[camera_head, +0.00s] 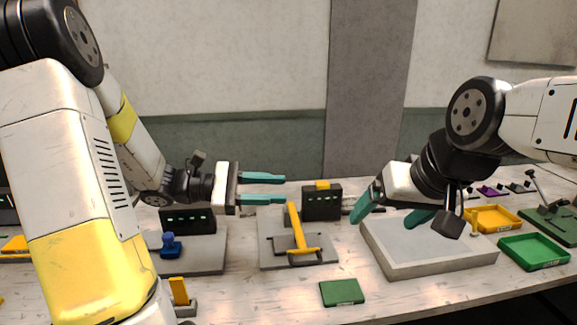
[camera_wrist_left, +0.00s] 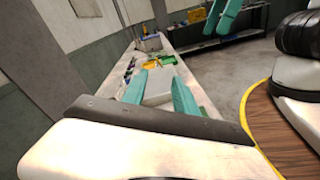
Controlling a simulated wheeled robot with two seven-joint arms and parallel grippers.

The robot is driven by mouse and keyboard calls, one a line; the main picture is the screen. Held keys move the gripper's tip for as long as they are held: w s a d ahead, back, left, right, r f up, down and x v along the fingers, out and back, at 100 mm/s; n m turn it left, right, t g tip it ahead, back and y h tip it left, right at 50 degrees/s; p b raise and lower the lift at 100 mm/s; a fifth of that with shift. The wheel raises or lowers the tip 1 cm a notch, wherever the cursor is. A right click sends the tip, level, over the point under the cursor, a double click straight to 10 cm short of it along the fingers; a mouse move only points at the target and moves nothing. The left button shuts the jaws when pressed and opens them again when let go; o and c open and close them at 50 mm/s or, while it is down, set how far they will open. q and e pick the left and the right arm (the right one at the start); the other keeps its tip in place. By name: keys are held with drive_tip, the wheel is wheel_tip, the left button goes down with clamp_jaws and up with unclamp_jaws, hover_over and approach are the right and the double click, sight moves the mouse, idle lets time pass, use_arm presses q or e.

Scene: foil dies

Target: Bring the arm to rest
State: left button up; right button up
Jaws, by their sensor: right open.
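My left gripper (camera_head: 264,189) reaches in from the left above the back of the bench. Its two teal fingers are apart with nothing between them. In the left wrist view its fingers (camera_wrist_left: 160,95) also stand apart and empty. My right gripper (camera_head: 392,217) hangs over the left part of a grey shallow tray (camera_head: 436,264), pointing left and down. Its teal fingers are spread, and I see nothing held. In the left wrist view the right gripper's teal fingers (camera_wrist_left: 222,16) show at the top. My left arm hides part of the bench's left side.
A grey plate with a yellow-handled press (camera_head: 297,235) stands below and right of my left gripper. A blue knob (camera_head: 170,245) is left of it. A green block (camera_head: 342,292) lies in front. Yellow (camera_head: 494,218) and green (camera_head: 534,251) trays are at right. The bench's front centre is mostly clear.

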use_arm(q)
drive_tip(key=s+d+f+m+g+y, duration=0.1)
drive_tip(key=s+f+m+g+y, duration=0.15)
drive_tip(key=s+m+y, duration=0.7)
drive_tip(key=s+a+r+m+t+y, duration=0.3)
drive_tip(key=a+r+m+t+y, duration=0.2)
drive_tip(key=a, duration=0.3)
drive_tip(key=shift+s+a+t, duration=0.15)
drive_tip(key=shift+s+t, duration=0.1)
drive_tip(key=shift+t, duration=0.4)
